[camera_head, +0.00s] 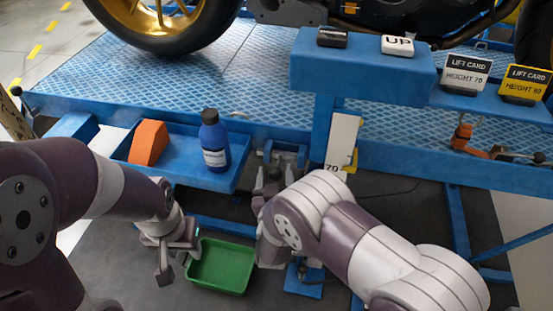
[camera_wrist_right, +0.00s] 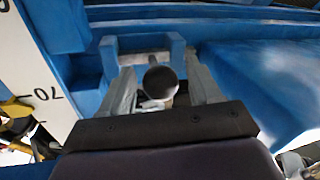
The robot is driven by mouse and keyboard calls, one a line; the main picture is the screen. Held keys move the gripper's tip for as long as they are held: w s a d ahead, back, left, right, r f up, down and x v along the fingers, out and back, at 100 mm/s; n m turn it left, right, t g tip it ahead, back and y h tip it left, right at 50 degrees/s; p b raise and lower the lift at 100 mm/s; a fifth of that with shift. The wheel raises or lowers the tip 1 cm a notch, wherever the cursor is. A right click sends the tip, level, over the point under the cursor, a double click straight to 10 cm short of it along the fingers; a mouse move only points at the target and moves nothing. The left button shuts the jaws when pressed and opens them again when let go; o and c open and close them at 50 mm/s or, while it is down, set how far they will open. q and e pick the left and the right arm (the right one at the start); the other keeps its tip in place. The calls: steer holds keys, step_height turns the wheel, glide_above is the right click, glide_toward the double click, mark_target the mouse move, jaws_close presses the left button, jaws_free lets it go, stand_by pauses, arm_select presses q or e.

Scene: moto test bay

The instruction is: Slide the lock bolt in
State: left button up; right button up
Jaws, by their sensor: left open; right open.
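The lock bolt (camera_wrist_right: 160,81) shows in the right wrist view as a dark round knob end, with a pale metal part just below it. It lies between the two grey fingers of my right gripper (camera_wrist_right: 161,76), with a visible gap on both sides. A blue bracket (camera_wrist_right: 143,44) with two upright cheeks stands just beyond the knob. In the head view my right gripper (camera_head: 270,183) is at this bracket under the lift's edge, and my arm largely hides the bolt. My left gripper (camera_head: 172,255) is open and empty, beside the green tray.
The green tray (camera_head: 222,266) is low between my arms. A blue shelf (camera_head: 190,172) holds an orange wedge (camera_head: 148,143) and a blue bottle (camera_head: 214,143). A white height scale (camera_head: 342,143) stands right of the bracket. The lift platform (camera_head: 130,72) carries a motorcycle.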

steer(key=shift+w, duration=0.15)
jaws_close()
steer(key=d+p, duration=0.1)
steer(key=d, duration=0.1)
steer(key=s+d+p, duration=0.1)
steer(key=d, duration=0.2)
steer(key=shift+s, duration=0.15)
steer(key=shift+d, duration=0.1)
